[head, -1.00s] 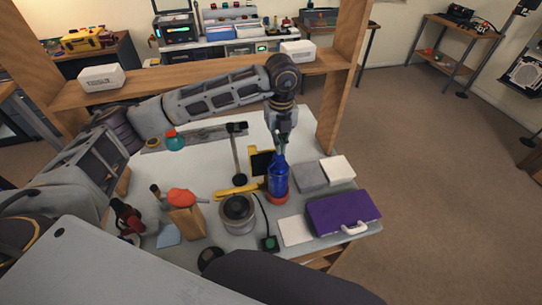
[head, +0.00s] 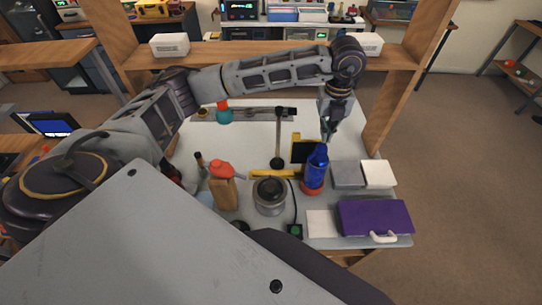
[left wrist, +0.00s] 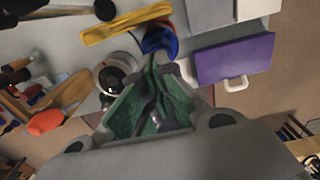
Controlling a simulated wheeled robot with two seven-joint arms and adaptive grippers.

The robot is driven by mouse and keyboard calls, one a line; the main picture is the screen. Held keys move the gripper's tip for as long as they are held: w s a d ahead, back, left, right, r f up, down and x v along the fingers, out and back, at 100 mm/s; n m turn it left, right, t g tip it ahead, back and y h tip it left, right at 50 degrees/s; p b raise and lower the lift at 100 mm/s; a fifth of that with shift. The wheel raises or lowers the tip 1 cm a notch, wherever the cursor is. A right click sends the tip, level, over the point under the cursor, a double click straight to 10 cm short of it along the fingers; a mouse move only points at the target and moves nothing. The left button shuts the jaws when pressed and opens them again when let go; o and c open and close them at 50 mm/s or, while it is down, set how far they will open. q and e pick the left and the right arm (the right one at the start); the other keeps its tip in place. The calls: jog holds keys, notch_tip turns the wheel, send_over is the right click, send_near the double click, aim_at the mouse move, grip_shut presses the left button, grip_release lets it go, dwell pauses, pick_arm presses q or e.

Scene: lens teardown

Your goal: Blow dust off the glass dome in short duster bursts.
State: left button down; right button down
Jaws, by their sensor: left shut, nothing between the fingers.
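A blue upright body on a red base (head: 313,178) stands right of the table's middle. Its blue and red rings show at the top of the left wrist view (left wrist: 160,36). A grey round pot with a dark top (head: 269,196) stands to its left; in the left wrist view it shows a dark round centre (left wrist: 112,80). I cannot tell surely which is the glass dome or the duster. My left gripper (head: 328,135) is shut and empty, pointing down just above the blue body's top. Its green-lined fingers (left wrist: 158,68) fill the wrist view's middle. My right gripper is not seen.
A purple case (head: 375,217) and grey and white blocks (head: 347,174) lie to the right. A black upright stand (head: 278,140) rises behind. A wooden shelf (head: 280,50) spans the back.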

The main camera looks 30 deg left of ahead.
pick_arm(q)
jog(key=shift+r+p, duration=0.65)
jog(key=shift+r, duration=0.95)
